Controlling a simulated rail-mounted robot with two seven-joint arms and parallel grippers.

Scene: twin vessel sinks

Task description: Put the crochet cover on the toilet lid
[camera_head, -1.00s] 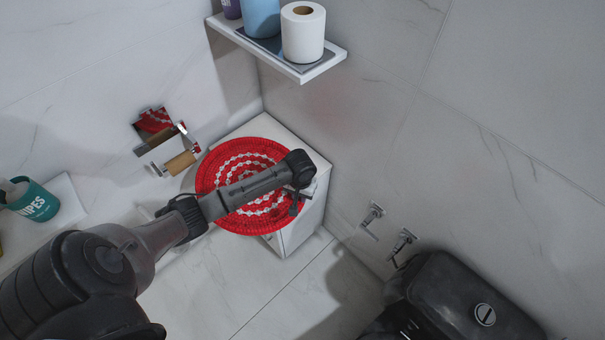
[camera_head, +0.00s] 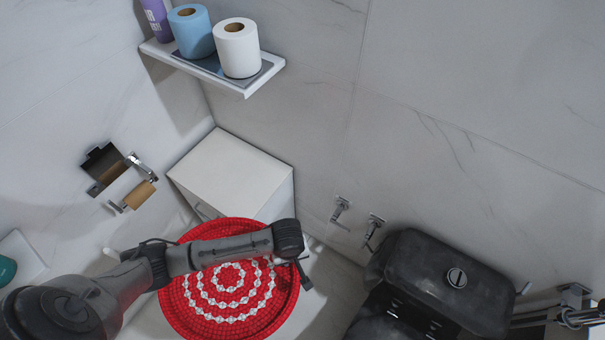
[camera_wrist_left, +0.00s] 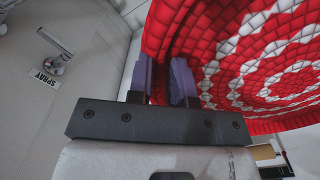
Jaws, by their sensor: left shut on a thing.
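The crochet cover (camera_head: 226,309) is round and red with white rings. In the head view it hangs in front of the white cabinet, partly behind my left arm. My left gripper (camera_head: 296,268) is at its right edge. In the left wrist view, the fingers of my left gripper (camera_wrist_left: 166,82) are shut on the rim of the cover (camera_wrist_left: 262,62). The toilet (camera_head: 447,285) is black, at the lower right of the head view, right of the cover and apart from it. Its lid is largely cut off by the bottom edge. My right gripper is not in view.
A white cabinet (camera_head: 228,170) stands in the corner with a bare top. A wall shelf (camera_head: 213,68) above holds a blue roll and a white roll (camera_head: 238,50). A paper holder (camera_head: 133,180) is on the left wall.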

